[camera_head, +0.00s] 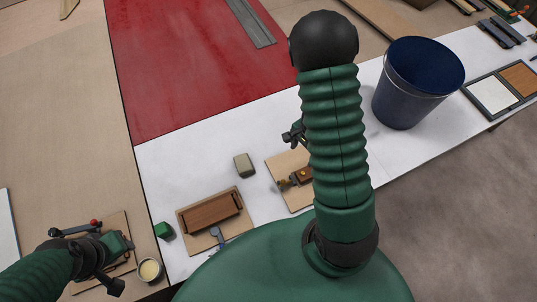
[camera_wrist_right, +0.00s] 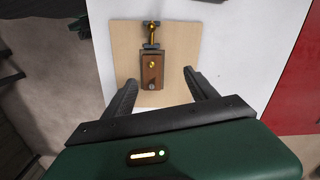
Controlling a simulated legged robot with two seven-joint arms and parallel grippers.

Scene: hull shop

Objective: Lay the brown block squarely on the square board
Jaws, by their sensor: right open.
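A brown block (camera_wrist_right: 152,74) with a brass knob lies on a pale wooden square board (camera_wrist_right: 190,40) in the right wrist view. A small brass and grey fitting (camera_wrist_right: 152,36) stands at its far end. The board also shows in the head view (camera_head: 279,164), partly hidden behind my right arm. My right gripper (camera_wrist_right: 160,78) is open, its fingers apart on either side of the block in the picture; contact cannot be seen. My left gripper (camera_head: 112,258) is at the lower left over another board, its fingers unclear.
A board with a long brown piece (camera_head: 213,209) lies left of centre, near a grey-tan block (camera_head: 244,165) and a green block (camera_head: 164,231). A small cup (camera_head: 149,270) stands beside my left gripper. A blue bucket (camera_head: 403,95) stands right.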

